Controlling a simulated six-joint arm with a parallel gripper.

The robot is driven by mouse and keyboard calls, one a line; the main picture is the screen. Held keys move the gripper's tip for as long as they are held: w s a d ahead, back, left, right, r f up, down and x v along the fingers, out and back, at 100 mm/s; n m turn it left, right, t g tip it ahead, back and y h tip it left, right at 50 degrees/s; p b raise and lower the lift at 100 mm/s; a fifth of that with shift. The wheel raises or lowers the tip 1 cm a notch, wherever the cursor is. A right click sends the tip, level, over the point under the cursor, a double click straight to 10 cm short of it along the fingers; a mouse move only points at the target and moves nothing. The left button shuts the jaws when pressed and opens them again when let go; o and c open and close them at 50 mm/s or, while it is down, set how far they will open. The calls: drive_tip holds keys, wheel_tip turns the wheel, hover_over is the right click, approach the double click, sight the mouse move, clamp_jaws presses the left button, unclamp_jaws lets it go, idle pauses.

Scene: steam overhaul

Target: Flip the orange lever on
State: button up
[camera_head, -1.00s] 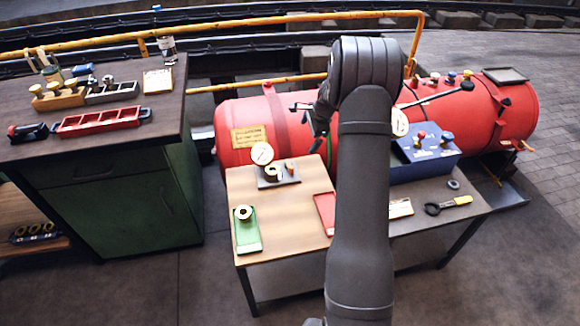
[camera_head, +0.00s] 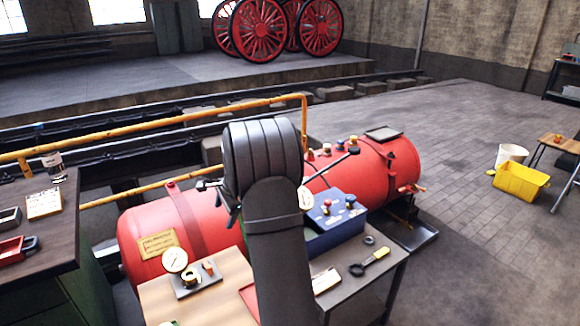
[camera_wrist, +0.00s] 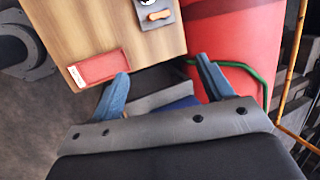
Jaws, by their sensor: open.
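My gripper is open and empty in the wrist view (camera_wrist: 163,88), its two blue-grey fingers apart above the gap beside the wooden table top. In the head view my own arm hides most of it. A small orange-brown piece (camera_head: 208,268) stands on a grey plate beside a round gauge; a similar orange handle shows at the top of the wrist view (camera_wrist: 159,15), well ahead of the fingers. I cannot tell whether it is the lever. An orange-tipped fitting (camera_head: 415,187) sits on the right end of the red boiler (camera_head: 385,175).
A blue box (camera_head: 335,222) with coloured knobs stands behind the dark table part, near a yellow-handled tool (camera_head: 372,262). A long black lever (camera_head: 330,165) crosses the boiler. A yellow pipe (camera_head: 150,130) runs behind. A red tray (camera_wrist: 98,68) lies on the table.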

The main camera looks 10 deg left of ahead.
drive_tip(key=shift+f, duration=0.15)
drive_tip(key=c, duration=0.7)
drive_tip(key=shift+n+h, duration=0.8)
drive_tip(key=shift+n, duration=0.1)
drive_tip(key=f, duration=0.2)
drive_tip(key=s+f, duration=0.1)
drive_tip(key=f, duration=0.1)
drive_tip(key=shift+a, duration=0.3)
clamp_jaws()
drive_tip(key=s+a+f+n+t+h, duration=0.1)
drive_tip(key=s+a+f+n+t, duration=0.2)
drive_tip(key=f+n, duration=0.5)
drive_tip(key=s+a+f+n+t+h, duration=0.1)
drive_tip(key=s+a+f+n+t, duration=0.2)
drive_tip(key=a+f+n, duration=0.5)
drive_tip(key=shift+s, duration=0.85)
drive_tip(key=shift+f, duration=0.1)
